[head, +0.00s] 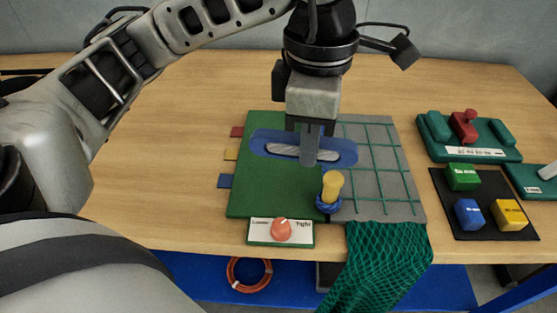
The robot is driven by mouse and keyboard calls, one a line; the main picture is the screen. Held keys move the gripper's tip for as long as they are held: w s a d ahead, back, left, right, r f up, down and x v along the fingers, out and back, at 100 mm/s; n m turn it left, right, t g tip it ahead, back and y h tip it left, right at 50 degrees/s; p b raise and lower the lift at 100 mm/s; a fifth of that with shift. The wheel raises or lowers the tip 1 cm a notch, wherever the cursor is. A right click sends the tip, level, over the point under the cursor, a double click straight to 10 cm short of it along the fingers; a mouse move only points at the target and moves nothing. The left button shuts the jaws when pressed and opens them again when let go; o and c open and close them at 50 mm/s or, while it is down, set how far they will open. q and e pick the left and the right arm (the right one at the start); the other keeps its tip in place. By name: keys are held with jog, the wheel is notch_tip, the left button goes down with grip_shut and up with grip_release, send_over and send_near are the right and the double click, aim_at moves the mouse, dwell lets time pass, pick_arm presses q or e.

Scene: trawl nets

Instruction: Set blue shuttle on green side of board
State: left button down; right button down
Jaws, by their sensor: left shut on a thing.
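The board has a plain green side (262,188) on the left and a grey side with a green net grid (380,180) on the right. The blue shuttle (345,152), long with a pale wound middle, lies across the line between the two sides near the board's upper part. My left gripper (310,155) points straight down over the shuttle and is shut on it. The fingers hide part of the shuttle's middle. Whether it touches the board or hovers just above it I cannot tell. My right gripper does not show.
A yellow peg (332,186) with a blue ring at its base stands just below the shuttle. A panel with an orange knob (281,230) sits at the board's front edge. Green netting (375,268) hangs off the table. Coloured blocks on a black mat (452,214) lie right.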

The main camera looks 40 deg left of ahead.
pick_arm(q)
jog(key=shift+s+n, duration=0.15)
jog(key=shift+n, duration=0.35)
jog(key=shift+a, duration=0.15)
jog(key=shift+n, duration=0.3)
jog(key=w+a+f+b, duration=0.1)
jog(key=w+a+f, duration=0.7)
jog(key=a, duration=0.1)
jog(key=shift+w+a+f+b, duration=0.2)
jog(key=shift+w+f+b, duration=0.15)
jog(key=shift+b, duration=0.05)
jog(key=shift+w+a+f, duration=0.1)
jog(key=shift+f, duration=0.15)
jog(key=f, duration=0.3)
jog(key=shift+w+a+f, duration=0.1)
jog(key=shift+w+a, duration=0.1)
jog(key=shift+a, duration=0.05)
jog(key=shift+f, duration=0.2)
